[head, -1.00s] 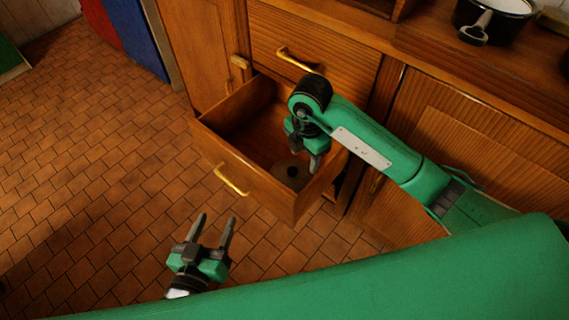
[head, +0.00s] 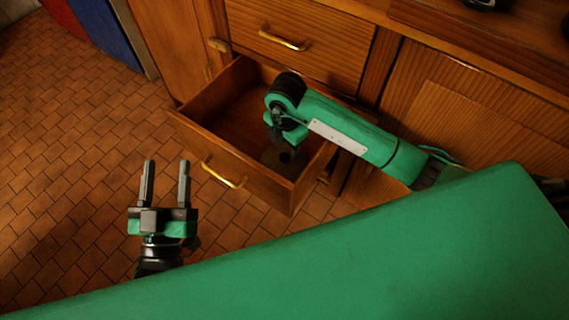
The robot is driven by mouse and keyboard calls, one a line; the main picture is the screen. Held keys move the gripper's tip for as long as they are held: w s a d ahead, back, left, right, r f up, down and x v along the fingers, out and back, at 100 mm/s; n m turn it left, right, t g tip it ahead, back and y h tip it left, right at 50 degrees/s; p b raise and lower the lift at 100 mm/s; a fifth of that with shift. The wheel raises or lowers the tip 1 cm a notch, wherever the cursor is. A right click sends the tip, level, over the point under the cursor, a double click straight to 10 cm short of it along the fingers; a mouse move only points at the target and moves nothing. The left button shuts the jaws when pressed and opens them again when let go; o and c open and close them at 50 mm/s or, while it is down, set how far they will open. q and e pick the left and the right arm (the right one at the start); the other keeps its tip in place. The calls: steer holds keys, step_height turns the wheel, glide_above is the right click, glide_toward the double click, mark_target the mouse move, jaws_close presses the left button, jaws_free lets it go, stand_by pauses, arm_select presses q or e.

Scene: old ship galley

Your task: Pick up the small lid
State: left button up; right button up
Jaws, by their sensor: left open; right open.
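The small lid (head: 270,160) is a dark round disc lying on the floor of the open wooden drawer (head: 232,169), towards its right front corner. My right gripper (head: 287,152) points down into the drawer, over or at the lid. Its fingers are dark and partly hidden, and I cannot tell whether they touch the lid. It is open. My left gripper (head: 165,170) is open and empty, in front of the drawer's left side, above the tiled floor.
A closed drawer with a brass handle (head: 285,39) sits above and behind the open one. Cabinet doors (head: 455,115) stand to the right. The drawer's side walls and front enclose the lid closely. The tiled floor (head: 70,150) at the left is clear.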

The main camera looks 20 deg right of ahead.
mark_target(285, 156)
step_height(285, 156, down, 5)
steer(key=shift+w+a+r+b, duration=0.1)
steer(key=shift+b, duration=0.8)
steer(key=shift+f, duration=0.35)
arm_select(q)
step_height(285, 156, up, 8)
steer(key=s+a+t, duration=0.2)
steer(key=t, duration=0.3)
steer(key=shift+a+t, duration=0.35)
steer(key=shift+t, duration=0.05)
arm_select(e)
steer(key=shift+c, duration=0.4)
jaws_close()
